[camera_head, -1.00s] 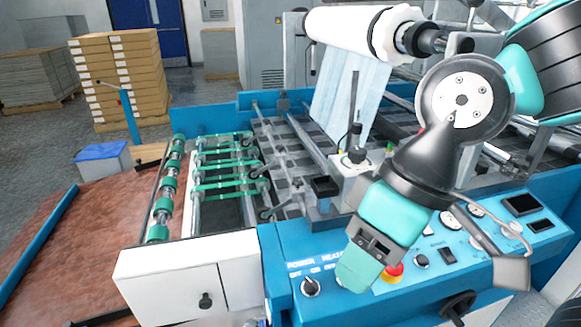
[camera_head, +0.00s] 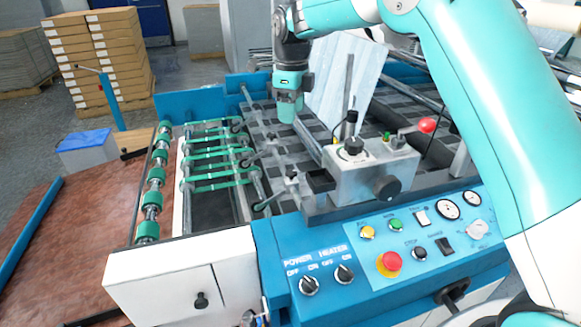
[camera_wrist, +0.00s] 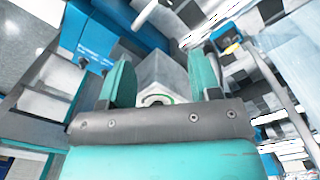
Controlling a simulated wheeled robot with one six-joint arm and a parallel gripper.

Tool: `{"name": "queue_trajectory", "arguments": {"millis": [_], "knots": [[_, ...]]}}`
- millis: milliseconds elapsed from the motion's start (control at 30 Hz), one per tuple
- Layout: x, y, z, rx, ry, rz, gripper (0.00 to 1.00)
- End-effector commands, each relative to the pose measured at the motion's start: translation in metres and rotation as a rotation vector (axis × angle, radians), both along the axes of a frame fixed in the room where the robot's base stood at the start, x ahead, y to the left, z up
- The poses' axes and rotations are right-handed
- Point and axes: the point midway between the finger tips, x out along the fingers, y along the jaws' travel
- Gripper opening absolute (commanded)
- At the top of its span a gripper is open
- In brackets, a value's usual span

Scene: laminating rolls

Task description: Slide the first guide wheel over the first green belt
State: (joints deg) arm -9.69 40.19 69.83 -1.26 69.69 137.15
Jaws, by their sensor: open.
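Several green belts (camera_head: 215,186) run across thin rollers left of the checkered bed. Small guide wheels on short arms line the right ends of the belts; one guide wheel (camera_head: 259,206) is at the near end and others (camera_head: 247,159) are farther back. Which wheel and belt count as first cannot be told. My gripper (camera_head: 287,112) points down above the checkered bed, right of the belts and apart from them. In the wrist view my open gripper (camera_wrist: 161,82) has two teal fingers spread with nothing held; a grey box-like part shows beyond them.
A grey box with black knobs (camera_head: 372,172) and a red-tipped lever stands right of the bed. The blue control panel (camera_head: 400,255) is in front. A white cabinet (camera_head: 190,280) is at front left. A translucent sheet (camera_head: 345,80) hangs behind my gripper.

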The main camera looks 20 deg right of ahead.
Motion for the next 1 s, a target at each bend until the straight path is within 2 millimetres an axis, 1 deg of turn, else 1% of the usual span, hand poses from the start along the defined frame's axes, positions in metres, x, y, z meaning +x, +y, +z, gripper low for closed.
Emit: {"name": "queue_trajectory", "arguments": {"millis": [33,100,267,367,800,900,1000], "knots": [[0.007,-0.002,-0.003,-0.004,0.002,-0.064,0.57],[0.011,-0.003,-0.007,-0.007,0.006,-0.124,0.57],[0.013,-0.004,-0.021,-0.01,0.009,-0.158,0.57],[0.012,-0.004,-0.039,-0.01,0.01,-0.156,0.57],[0.012,-0.003,-0.137,-0.009,0.01,-0.153,0.57],[0.012,-0.003,-0.155,-0.009,0.008,-0.152,0.57],[0.012,-0.003,-0.168,-0.009,0.007,-0.152,0.57]]}}
